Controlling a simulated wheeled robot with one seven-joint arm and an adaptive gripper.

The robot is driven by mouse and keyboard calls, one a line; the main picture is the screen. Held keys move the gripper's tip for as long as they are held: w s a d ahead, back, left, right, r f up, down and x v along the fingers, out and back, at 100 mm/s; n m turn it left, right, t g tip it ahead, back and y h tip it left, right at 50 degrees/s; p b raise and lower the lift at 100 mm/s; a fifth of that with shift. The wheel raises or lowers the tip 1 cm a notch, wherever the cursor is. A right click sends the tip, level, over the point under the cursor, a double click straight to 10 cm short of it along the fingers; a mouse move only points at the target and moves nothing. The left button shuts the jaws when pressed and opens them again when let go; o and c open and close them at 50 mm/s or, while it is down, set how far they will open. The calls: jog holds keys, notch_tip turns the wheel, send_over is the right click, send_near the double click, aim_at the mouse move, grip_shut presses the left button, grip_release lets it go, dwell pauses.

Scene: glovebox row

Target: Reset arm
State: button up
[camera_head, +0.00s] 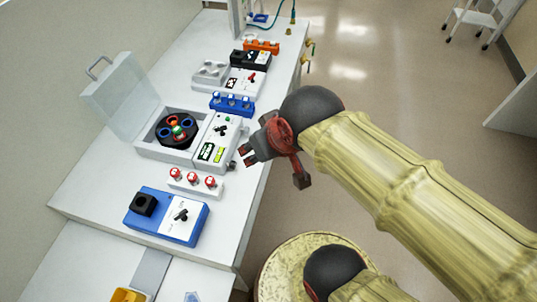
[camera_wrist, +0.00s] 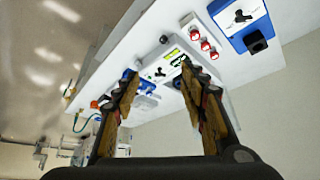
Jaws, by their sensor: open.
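My gripper (camera_head: 250,153) is at the end of my sleeved arm, at the right edge of the white bench in the head view. It is beside the front of the white centrifuge (camera_head: 217,142), and I cannot tell whether it touches it. In the wrist view my gripper (camera_wrist: 158,88) has its two fingers apart with nothing between them. The bench and its devices lie beyond the fingertips. The centrifuge has its clear lid (camera_head: 122,90) raised and a dark rotor (camera_head: 176,131) with coloured tubes inside.
A blue rack (camera_head: 232,104), a white mixer (camera_head: 243,82) and an orange rack (camera_head: 262,46) stand farther back. The floor (camera_head: 380,75) right of the bench is open.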

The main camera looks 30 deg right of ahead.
jog(key=s, duration=0.2)
jog(key=shift+s+d+r+g, duration=0.1)
jog(key=shift+s+d+g, duration=0.1)
jog(key=shift+s+g, duration=0.15)
